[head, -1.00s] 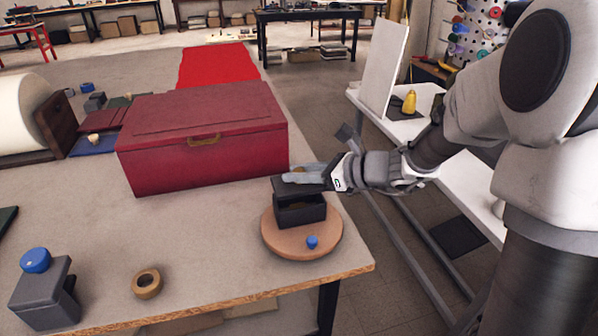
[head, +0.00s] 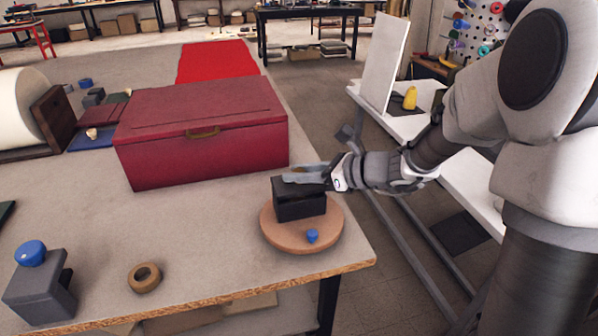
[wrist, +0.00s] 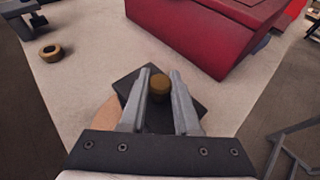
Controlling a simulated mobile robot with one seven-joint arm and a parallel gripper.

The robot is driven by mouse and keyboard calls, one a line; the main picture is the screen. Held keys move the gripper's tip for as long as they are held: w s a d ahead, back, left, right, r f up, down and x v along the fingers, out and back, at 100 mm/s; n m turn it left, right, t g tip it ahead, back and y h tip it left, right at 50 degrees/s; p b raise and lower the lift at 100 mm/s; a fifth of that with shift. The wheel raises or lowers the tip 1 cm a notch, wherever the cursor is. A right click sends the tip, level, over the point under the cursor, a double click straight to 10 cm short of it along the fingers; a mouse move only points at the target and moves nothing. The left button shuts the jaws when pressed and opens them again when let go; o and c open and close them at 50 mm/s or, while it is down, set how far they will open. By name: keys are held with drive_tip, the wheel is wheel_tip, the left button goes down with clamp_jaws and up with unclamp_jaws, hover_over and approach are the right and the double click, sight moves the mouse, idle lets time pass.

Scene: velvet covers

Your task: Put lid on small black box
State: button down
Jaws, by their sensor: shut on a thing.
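The small black box (head: 302,208) stands on a round wooden board (head: 278,236) near the right edge of the table. Its black lid (head: 281,184) lies over the box top, with no clear gap between them in the head view. My gripper (head: 303,175) reaches in from the right, just above the lid. In the wrist view, my gripper (wrist: 160,84) has its two fingers on either side of the lid's brass-coloured knob (wrist: 159,82) and is shut on it. The lid (wrist: 133,80) hides the inside of the box.
A large red chest (head: 205,145) stands behind and left of the box. A small blue knob-like piece (head: 312,235) is on the board's front. A tape roll (head: 144,277) and a grey block with a blue top (head: 40,285) are at the front left. The table front between is clear.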

drive_tip(key=shift+f+b, duration=0.65)
drive_tip(key=shift+f, duration=0.2)
drive_tip(key=c, duration=0.6)
unclamp_jaws()
drive_tip(key=shift+r, duration=0.1)
drive_tip(key=shift+o, duration=0.2)
drive_tip(key=p+v, duration=0.3)
drive_tip(key=v, duration=1.4)
drive_tip(key=s+a+r+n+g+h+p, duration=0.1)
drive_tip(key=s+a+n+g+h, duration=0.15)
drive_tip(key=s+n, duration=0.35)
drive_tip(key=s+a+r+n+g+h+p, duration=0.1)
drive_tip(key=s+a+n+g+h, duration=0.15)
drive_tip(key=s+n, duration=0.4)
drive_tip(key=s+d+r+n+t+h+p, duration=0.3)
drive_tip(key=s+d+r+n+t+h, duration=0.1)
drive_tip(key=n, duration=0.7)
drive_tip(key=shift+s+d+r+h, duration=0.5)
drive_tip(key=shift+d+r+h, duration=0.25)
drive_tip(key=shift+h, duration=0.65)
